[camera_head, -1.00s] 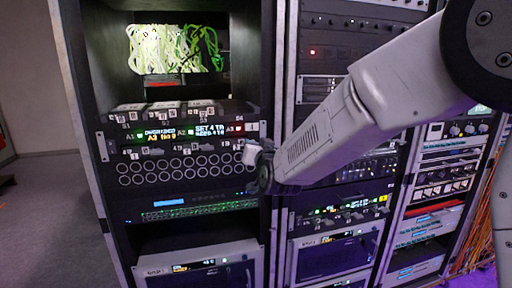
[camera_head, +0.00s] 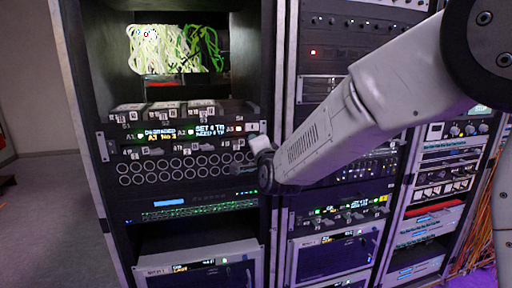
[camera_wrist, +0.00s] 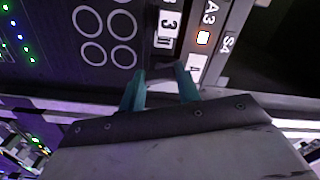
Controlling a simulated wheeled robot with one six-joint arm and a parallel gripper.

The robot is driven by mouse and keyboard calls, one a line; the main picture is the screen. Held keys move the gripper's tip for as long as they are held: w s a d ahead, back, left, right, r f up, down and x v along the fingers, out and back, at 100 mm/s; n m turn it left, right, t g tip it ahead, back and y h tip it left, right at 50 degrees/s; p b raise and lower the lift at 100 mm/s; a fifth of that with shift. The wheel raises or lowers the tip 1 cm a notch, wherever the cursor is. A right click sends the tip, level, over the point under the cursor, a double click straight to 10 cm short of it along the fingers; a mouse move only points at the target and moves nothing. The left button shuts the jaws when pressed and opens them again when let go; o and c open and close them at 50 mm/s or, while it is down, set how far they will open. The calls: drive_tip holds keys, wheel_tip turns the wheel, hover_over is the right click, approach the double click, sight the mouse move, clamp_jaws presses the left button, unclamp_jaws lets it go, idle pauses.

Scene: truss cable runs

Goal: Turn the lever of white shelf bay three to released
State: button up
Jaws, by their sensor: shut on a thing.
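My gripper (camera_wrist: 159,76) is at the right end of the labelled panel (camera_head: 150,141) in the left rack. In the wrist view its two teal fingers are shut on a small dark lever (camera_wrist: 162,70), mostly hidden between the fingertips. White tags, one marked 3, sit beside it. The A3 lamp (camera_wrist: 203,38) glows amber-white next to the A3 and S4 labels. In the head view, the gripper's end (camera_head: 264,165) covers the lever. Which way the lever points cannot be told.
Round ports (camera_head: 180,167) fill the row below the panel. Green cables (camera_head: 175,48) hang in an opening above. More racks stand to the right behind my arm, with orange cables (camera_head: 480,235) at the far right. Open floor (camera_head: 40,230) lies at left.

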drive_tip(key=shift+m, duration=1.9)
drive_tip(key=o, duration=1)
drive_tip(key=shift+d, duration=0.1)
drive_tip(key=v, duration=0.7)
drive_tip(key=shift+s+d, duration=0.1)
drive_tip(key=shift+s, duration=0.25)
